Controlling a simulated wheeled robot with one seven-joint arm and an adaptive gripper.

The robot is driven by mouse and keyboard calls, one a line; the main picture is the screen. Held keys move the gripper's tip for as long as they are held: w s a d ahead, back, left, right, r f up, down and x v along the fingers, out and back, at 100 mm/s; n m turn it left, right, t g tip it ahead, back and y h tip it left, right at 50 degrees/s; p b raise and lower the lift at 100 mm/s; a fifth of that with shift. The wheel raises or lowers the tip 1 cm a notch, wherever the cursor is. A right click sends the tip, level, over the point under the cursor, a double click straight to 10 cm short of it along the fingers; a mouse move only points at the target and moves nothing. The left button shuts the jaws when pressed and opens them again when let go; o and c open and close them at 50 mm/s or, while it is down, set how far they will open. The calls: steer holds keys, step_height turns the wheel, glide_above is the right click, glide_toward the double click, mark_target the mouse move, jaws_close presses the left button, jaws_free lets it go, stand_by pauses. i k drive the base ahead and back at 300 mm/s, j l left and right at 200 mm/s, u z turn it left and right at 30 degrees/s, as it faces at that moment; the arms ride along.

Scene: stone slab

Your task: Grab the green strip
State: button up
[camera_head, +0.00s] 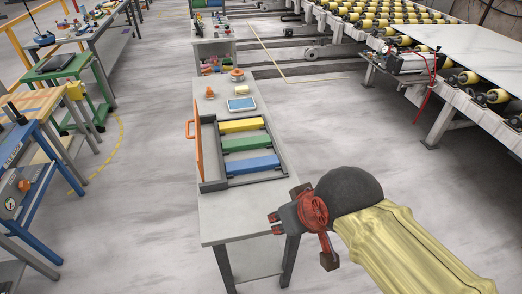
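The green strip (246,143) lies in a dark grey tray (209,160) on a narrow grey table. It sits between a yellow strip (241,125) behind it and a blue strip (252,164) in front of it. My gripper (274,223) is at the table's right front edge, to the right of and nearer than the tray. It is apart from the green strip. Its small red-tipped fingers point left and appear spread, with nothing visible between them.
An orange-handled panel (196,145) stands upright along the tray's left side. A tablet-like device (241,104), an orange cone (209,92) and a round orange item (237,75) stand behind the tray. The table's front surface (225,215) is clear. A roller conveyor (470,85) stands at right.

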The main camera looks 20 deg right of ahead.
mark_target(245, 142)
steer(key=l+u, duration=0.2)
steer(key=l, duration=0.35)
steer(key=l+u, duration=0.2)
steer(key=l, duration=0.4)
steer(key=k+l+u, duration=0.2)
steer(key=l, duration=0.35)
steer(key=l+u, duration=0.25)
steer(key=l, duration=0.3)
steer(key=i+l+u, duration=0.2)
steer(key=l, duration=0.2)
steer(key=i+l+u, duration=0.2)
steer(key=l, duration=0.2)
steer(key=l+u, duration=0.2)
steer(key=l, duration=0.2)
steer(key=i+l, duration=0.1)
steer(key=i, duration=0.2)
steer(key=i+l+u, duration=0.15)
steer(key=i, duration=0.15)
